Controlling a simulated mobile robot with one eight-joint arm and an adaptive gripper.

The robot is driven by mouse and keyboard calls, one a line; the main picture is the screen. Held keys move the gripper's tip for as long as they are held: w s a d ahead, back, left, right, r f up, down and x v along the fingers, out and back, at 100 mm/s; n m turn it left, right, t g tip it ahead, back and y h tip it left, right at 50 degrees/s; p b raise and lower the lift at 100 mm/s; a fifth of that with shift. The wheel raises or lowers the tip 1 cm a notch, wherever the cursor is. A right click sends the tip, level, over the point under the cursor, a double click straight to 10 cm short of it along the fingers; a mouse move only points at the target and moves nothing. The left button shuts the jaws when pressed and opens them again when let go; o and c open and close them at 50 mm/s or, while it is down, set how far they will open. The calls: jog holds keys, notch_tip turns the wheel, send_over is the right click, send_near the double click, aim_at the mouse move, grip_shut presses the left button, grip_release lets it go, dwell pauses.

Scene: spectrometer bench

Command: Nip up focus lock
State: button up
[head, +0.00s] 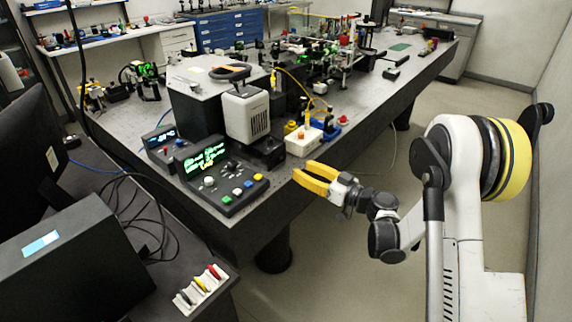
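My gripper (302,170) has two yellow fingers. They are spread apart and empty, pointing left towards the bench edge. It is beside the front right edge of the optical bench (330,148), near a cream box (303,143) with yellow and blue knobs on and around it. No part can be clearly picked out as the focus lock; the parts on the bench are too small to tell. A light grey camera-like unit (246,112) stands left of the cream box. A control console (222,180) with a green display and coloured buttons sits at the bench's front corner.
A small blue-display box (165,145) stands beside the console. Optics and an orange cable (292,80) crowd the bench behind. A dark side desk (100,190) with a monitor, loose cables and a marker rack (200,289) fills the left.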

aim_at(282, 160)
jog(key=b+x, duration=0.1)
jog(key=x, duration=0.5)
jog(key=shift+w+a+f+b, duration=0.15)
jog(key=shift+a+b, duration=0.1)
jog(key=shift+b, duration=0.15)
jog(key=shift+w+a, duration=0.45)
jog(key=shift+a, duration=0.15)
jog(key=shift+r, duration=0.2)
grip_shut()
